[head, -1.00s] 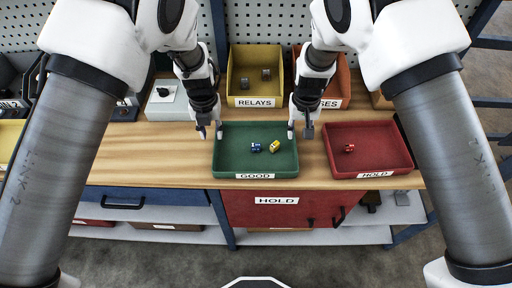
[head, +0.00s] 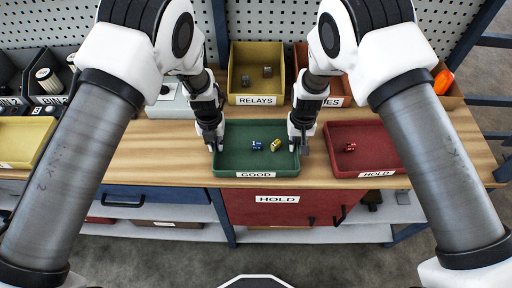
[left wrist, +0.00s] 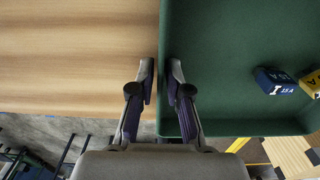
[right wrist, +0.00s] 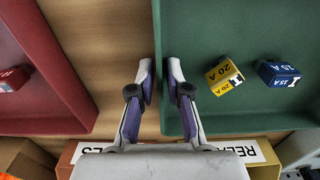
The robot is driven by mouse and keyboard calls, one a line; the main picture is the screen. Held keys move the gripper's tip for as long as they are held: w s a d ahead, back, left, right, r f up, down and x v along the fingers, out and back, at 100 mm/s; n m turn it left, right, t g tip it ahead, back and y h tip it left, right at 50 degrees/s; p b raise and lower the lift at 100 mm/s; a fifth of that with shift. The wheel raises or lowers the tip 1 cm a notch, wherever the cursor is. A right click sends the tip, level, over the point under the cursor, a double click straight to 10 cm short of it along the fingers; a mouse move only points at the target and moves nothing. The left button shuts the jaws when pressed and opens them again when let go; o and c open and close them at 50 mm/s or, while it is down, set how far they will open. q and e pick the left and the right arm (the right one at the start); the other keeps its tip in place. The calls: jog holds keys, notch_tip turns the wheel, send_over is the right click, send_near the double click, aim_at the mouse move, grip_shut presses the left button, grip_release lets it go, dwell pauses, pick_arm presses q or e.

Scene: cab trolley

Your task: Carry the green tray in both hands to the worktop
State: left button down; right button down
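The green tray (head: 231,167), labelled GOOD, lies flat on the wooden bench top in the head view. A blue block (head: 257,146) and a yellow block (head: 276,146) lie inside it. My left gripper (head: 215,146) is at the tray's left wall, with one finger outside and one inside. My right gripper (head: 298,146) is at the right wall in the same way. In the left wrist view (left wrist: 160,80) and right wrist view (right wrist: 159,78) the fingers are close together with the wall between them. Both look shut on the tray walls.
A red tray (head: 388,158) labelled HOLD stands to the right of the green one. A yellow RELAYS bin (head: 256,99) and an orange-brown bin (head: 337,101) stand behind. A yellow tray (head: 10,155) is at the far left. Bare wood (head: 155,150) lies left of the green tray.

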jog(key=shift+r, duration=0.1)
dwell(0.3)
